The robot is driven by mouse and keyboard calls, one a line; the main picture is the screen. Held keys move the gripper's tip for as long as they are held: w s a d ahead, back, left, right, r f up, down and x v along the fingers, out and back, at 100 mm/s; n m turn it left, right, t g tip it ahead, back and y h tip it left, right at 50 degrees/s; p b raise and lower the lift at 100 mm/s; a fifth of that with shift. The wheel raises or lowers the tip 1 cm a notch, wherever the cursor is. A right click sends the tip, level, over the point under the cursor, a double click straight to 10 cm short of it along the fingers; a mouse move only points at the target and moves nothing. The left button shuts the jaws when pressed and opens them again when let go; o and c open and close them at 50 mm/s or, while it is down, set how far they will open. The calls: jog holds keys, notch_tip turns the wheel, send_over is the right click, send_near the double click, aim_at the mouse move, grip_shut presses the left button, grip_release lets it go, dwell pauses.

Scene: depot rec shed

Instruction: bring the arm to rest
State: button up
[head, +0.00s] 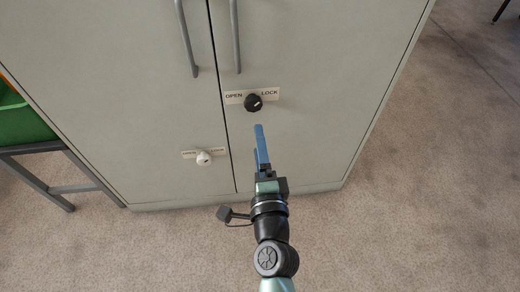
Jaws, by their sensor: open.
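My gripper (261,146) has blue fingers and reaches up in front of the right door of a grey cabinet (310,60). Its tips are just below a black knob (254,103) in the picture, apart from it. The fingers are seen nearly edge-on, one over the other; they are open with nothing visible between them. The black knob sits on a plate marked OPEN and LOCK, its white mark pointing up and right. A white knob (204,158) is on a similar plate lower on the left door.
Two grey bar handles (187,40) hang on the cabinet doors, which look closed. A green bin (22,122) rests on a grey metal stand (75,188) at the left. The carpet is clear in front and to the right.

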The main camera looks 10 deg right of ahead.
jog(key=shift+s, duration=0.6)
jog(key=shift+r, duration=0.1)
jog(key=w+a+r+n+t+y+p, duration=0.1)
jog(key=a+r+n+t+y, duration=0.35)
jog(key=r, duration=1.05)
jog(key=w+a+r+n+h+p, duration=0.1)
jog(key=r+n, duration=0.6)
jog(key=r, duration=0.8)
jog(key=s+r+n+t+h+p, duration=0.15)
jog(key=s+r, duration=0.25)
jog(key=r, duration=0.4)
jog(key=s+r+n+t+h, duration=0.1)
jog(key=s+r+n+t, duration=0.2)
jog(key=r, duration=0.6)
jog(key=s+r+n+h+p, duration=0.1)
jog(key=s+r+n, duration=0.1)
jog(key=s+r, duration=0.5)
notch_tip(320, 180, up, 39)
jog(key=w+p, duration=0.1)
jog(key=p, duration=3.6)
jog(key=shift+w+d+p, duration=0.15)
jog(key=shift+d+p, duration=0.15)
jog(key=shift+p, duration=0.05)
